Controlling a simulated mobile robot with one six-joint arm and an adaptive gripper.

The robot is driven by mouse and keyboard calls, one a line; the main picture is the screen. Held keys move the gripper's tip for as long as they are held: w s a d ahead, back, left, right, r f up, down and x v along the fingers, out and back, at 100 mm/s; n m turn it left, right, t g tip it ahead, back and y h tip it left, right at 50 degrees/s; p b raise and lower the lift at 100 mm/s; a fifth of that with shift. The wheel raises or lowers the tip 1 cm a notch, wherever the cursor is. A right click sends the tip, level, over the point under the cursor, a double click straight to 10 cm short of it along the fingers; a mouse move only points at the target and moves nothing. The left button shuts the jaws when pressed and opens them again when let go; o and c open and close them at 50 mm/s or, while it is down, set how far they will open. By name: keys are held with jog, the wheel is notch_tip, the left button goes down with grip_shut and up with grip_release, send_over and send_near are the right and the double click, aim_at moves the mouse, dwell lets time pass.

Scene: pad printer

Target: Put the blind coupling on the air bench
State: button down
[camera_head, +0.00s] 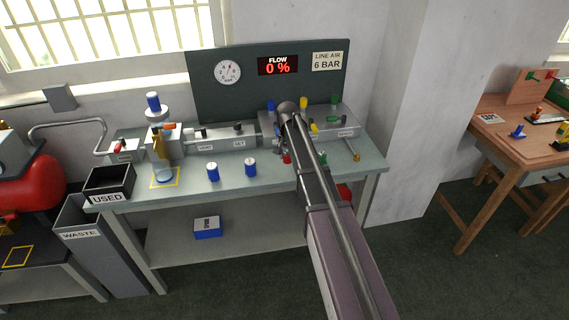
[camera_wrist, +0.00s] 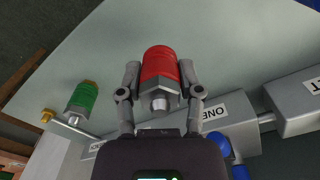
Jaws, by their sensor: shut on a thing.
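In the wrist view my gripper (camera_wrist: 160,75) is shut on a red coupling (camera_wrist: 160,62) with a grey hexagonal end and a short stub facing the camera. The pale top of the air bench (camera_wrist: 225,40) lies beyond it. I cannot tell whether the coupling touches the bench. In the head view my arm covers most of the gripper, and a bit of red (camera_head: 287,158) shows just left of it over the air bench (camera_head: 225,183).
A grey unit (camera_head: 338,122) with coloured fittings stands at the bench's back right. Two blue-and-white pieces, the left one (camera_head: 212,172) and right one (camera_head: 250,167), stand mid-bench. A black USED bin (camera_head: 108,183) is at the left end. The display (camera_head: 278,65) reads FLOW 0 %.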

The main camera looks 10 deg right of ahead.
aim_at(287, 169)
jog(key=shift+w+f+b, duration=0.15)
jog(key=shift+f+b, duration=1.6)
jog(key=shift+f, duration=0.1)
jog(key=shift+f, duration=0.15)
jog(key=shift+c, duration=1.3)
grip_release()
notch_tip(287, 169, up, 12)
jog(key=p, duration=1.2)
jog(key=shift+r, duration=0.2)
jog(key=s+a+n, duration=0.1)
jog(key=s+n, duration=0.5)
jog(key=s, duration=2.3)
